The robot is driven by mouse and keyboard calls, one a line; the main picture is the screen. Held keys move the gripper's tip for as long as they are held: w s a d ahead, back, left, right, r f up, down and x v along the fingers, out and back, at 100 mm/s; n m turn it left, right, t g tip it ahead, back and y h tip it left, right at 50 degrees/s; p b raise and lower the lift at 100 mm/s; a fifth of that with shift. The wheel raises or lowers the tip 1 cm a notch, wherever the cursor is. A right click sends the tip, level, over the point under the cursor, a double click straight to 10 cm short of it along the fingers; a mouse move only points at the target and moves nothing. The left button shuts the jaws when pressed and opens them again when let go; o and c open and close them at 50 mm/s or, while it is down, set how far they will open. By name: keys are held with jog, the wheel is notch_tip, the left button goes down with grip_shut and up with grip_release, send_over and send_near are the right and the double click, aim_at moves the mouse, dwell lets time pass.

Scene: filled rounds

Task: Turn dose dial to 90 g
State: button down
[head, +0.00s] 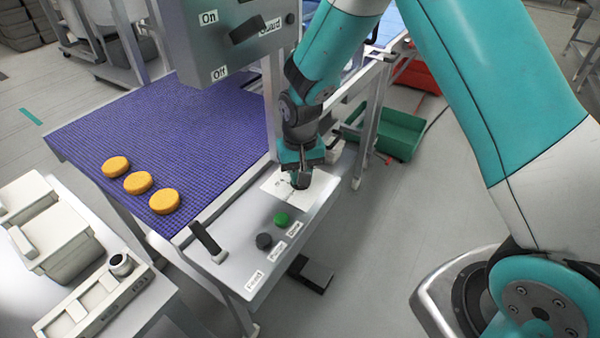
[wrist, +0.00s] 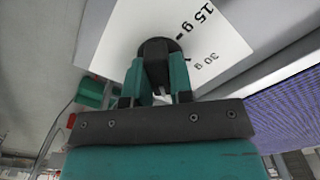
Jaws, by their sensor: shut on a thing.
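The dose dial (wrist: 154,47) is a black knob on a white scale plate (wrist: 215,37). In the wrist view the marks "15 g" and "30 g" show to the right of the knob; no 90 g mark can be seen. My gripper (wrist: 160,70) has its two teal fingers closed on the knob's sides. Which mark the dial points to cannot be told, as the fingers and the knob's own body cover part of it. In the head view my gripper (head: 300,180) reaches down onto the plate (head: 318,198), and the dial is mostly hidden beneath it.
On the same grey panel are a green button (head: 282,219), a dark button (head: 264,241) and a black-handled lever (head: 207,240). Several orange rounds, one of them here (head: 137,183), lie on the purple belt (head: 215,120). A switch box (head: 222,40) hangs above, close to my arm.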

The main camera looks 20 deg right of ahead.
jog(key=shift+n, duration=1.1)
jog(key=c, duration=1)
grip_release()
jog(key=shift+r, duration=0.15)
notch_tip(320, 180, up, 17)
jog(key=b, duration=0.1)
jog(key=shift+b, duration=0.35)
jog(key=shift+r, duration=0.1)
